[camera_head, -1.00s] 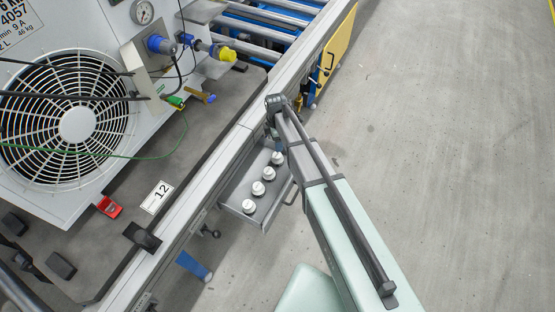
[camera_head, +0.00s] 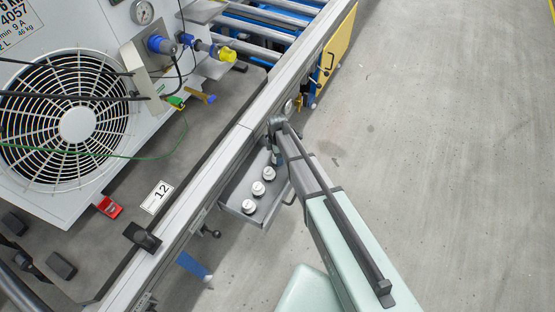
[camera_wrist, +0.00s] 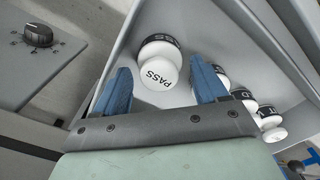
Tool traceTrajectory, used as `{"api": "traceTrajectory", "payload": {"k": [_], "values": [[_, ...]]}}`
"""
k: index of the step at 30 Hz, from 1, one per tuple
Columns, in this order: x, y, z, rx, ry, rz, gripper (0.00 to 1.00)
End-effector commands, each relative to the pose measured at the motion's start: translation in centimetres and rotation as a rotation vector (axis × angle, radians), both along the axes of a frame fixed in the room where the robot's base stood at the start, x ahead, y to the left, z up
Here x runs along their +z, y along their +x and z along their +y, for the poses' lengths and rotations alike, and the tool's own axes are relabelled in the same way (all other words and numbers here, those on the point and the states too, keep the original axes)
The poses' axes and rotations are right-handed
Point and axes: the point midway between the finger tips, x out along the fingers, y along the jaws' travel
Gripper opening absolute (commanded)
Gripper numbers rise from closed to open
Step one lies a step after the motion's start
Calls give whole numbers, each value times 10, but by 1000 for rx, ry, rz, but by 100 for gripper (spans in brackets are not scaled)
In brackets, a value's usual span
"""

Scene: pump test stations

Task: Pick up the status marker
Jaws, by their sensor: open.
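The status markers are small white knobbed pieces with dark-lettered bands, standing in a row in a grey open drawer (camera_head: 234,205). One marker (camera_wrist: 158,74), with "PASS" on its top, stands just ahead of and between the fingertips in the wrist view. My gripper (camera_wrist: 160,85) is open, with its blue fingers on either side of that marker's near part; I cannot tell whether they touch it. More markers (camera_wrist: 243,98) stand to the right of the right finger. In the head view three markers (camera_head: 257,188) show, and my arm hides the far end of the drawer.
The drawer's grey walls (camera_wrist: 262,45) are close around the gripper. A panel with a black knob (camera_wrist: 38,35) is at the left in the wrist view. A bench edge (camera_head: 205,175) runs beside the drawer, with a fan unit (camera_head: 75,120) behind. The floor at right is clear.

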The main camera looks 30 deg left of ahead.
Motion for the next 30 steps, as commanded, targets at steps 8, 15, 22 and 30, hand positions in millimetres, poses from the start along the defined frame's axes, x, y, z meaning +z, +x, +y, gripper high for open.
{"api": "traceTrajectory", "payload": {"k": [8,15,22,30], "values": [[-30,1,-1,0,0,0,72],[-30,0,-1,0,1,-1,69],[-30,0,-1,0,1,-1,47],[-30,0,-1,0,1,-1,27]]}}
